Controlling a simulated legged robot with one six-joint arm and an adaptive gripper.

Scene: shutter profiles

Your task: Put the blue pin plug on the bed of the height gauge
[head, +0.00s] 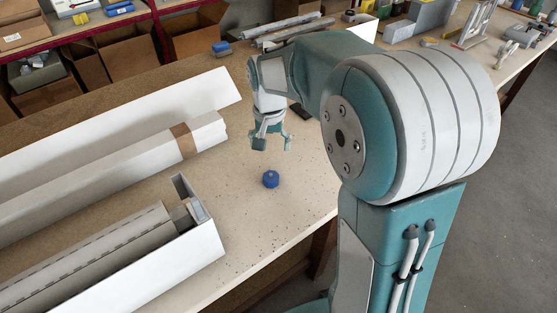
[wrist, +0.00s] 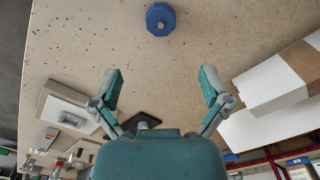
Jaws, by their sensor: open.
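The blue pin plug (head: 271,179) stands on the bare table top, near the front edge. It also shows at the top of the wrist view (wrist: 160,18), ahead of the fingers and apart from them. My gripper (head: 271,143) is open and empty above the table, a little behind the plug in the head view. Its two spread fingers also show in the wrist view (wrist: 161,84). A dark flat plate (head: 300,113) lies behind the gripper, partly hidden by my arm. I cannot tell whether it belongs to the height gauge.
Long white profiles (head: 110,165) and an open-ended box (head: 205,240) with a grey profile fill the table's left side. A blue block (head: 221,48) lies at the back. Cardboard boxes (head: 108,70) stand on shelves behind. The table around the plug is clear.

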